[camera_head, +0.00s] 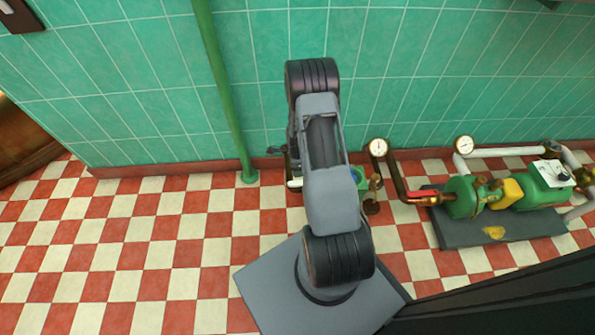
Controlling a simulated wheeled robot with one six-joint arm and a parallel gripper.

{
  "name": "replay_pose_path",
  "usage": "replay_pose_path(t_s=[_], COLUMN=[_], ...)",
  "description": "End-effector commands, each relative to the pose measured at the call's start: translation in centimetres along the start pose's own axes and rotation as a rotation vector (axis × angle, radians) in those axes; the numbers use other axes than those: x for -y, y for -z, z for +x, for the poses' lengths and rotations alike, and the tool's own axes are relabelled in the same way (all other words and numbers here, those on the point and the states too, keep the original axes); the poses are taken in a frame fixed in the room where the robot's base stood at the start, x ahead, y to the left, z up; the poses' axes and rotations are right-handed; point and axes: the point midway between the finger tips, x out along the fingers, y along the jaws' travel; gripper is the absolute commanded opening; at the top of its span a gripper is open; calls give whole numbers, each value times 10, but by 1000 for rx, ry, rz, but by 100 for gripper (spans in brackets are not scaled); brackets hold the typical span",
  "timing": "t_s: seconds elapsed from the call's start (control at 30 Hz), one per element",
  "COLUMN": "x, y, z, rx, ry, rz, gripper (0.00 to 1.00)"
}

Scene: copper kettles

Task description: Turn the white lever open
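My arm rises from its grey base and reaches toward the green tiled wall, seen from above. A small dark part that looks like my gripper (279,151) juts out left of the arm, near the wall's foot. It is too small and too much covered by the arm to show whether it is open or shut. Just below it, a short white piece (294,183) sticks out from behind the arm, low by the wall. I cannot tell whether it is the white lever or a pipe.
A round gauge (378,147) and a copper pipe (398,178) stand right of the arm. A green pump (463,197) sits on a dark plinth (455,232) farther right. A green vertical pipe (226,92) stands left. The checkered floor (130,240) at left is clear.

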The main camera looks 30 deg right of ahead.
Motion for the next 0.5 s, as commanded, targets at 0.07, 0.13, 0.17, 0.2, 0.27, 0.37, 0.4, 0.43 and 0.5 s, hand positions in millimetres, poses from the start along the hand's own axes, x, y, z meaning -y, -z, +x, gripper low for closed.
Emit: replay_pose_path(t_s=[0.07, 0.13, 0.17, 0.2, 0.27, 0.37, 0.4, 0.43, 0.5], x=[0, 0, 0, 0, 0, 0, 0, 0, 0], y=[0, 0, 0, 0, 0, 0, 0, 0, 0], z=[-14, -21, -23, -26, -29, -31, -31, -31, -31], rx=[0, 0, 0, 0, 0, 0, 0, 0, 0], ry=[1, 0, 0, 0, 0, -1, -1, -1, -1], rz=[0, 0, 0, 0, 1, 1, 1, 1, 1], gripper=[55, 55, 55, 55, 55, 55, 55, 55, 55])
